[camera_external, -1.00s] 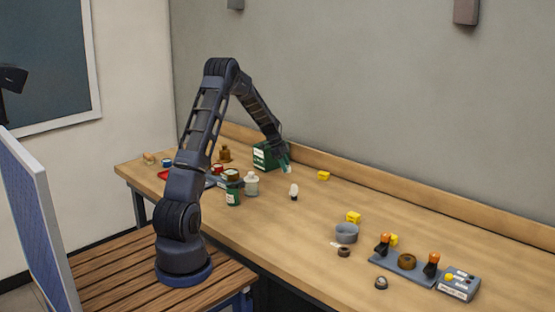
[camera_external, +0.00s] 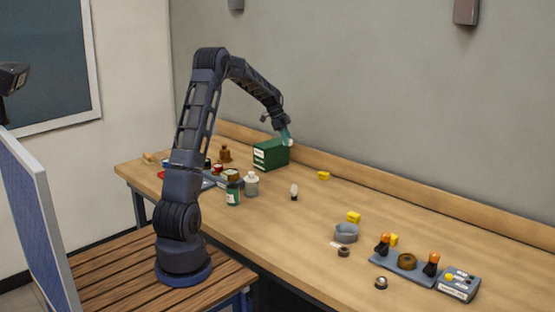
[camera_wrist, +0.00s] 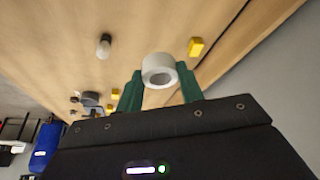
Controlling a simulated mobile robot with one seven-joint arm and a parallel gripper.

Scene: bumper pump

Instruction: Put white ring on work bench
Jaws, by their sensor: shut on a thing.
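The white ring (camera_wrist: 158,68) is held between the two green fingers of my gripper (camera_wrist: 160,90) in the wrist view. In the external view my gripper (camera_external: 287,137) is shut on the ring (camera_external: 289,142), well above the work bench, near the green box (camera_external: 270,154). The ring's opening shows as a dark hole in the wrist view. The work bench (camera_external: 325,210) is a long wooden top along the wall, and it also shows in the wrist view (camera_wrist: 60,40).
A white bulb (camera_external: 294,191) and several yellow blocks, one at the back (camera_external: 323,175), stand on the bench. Bottles (camera_external: 233,190) crowd its left part. A grey bowl (camera_external: 346,233), a lamp fixture (camera_external: 405,264) and a button box (camera_external: 459,285) are at right. The middle has bare room.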

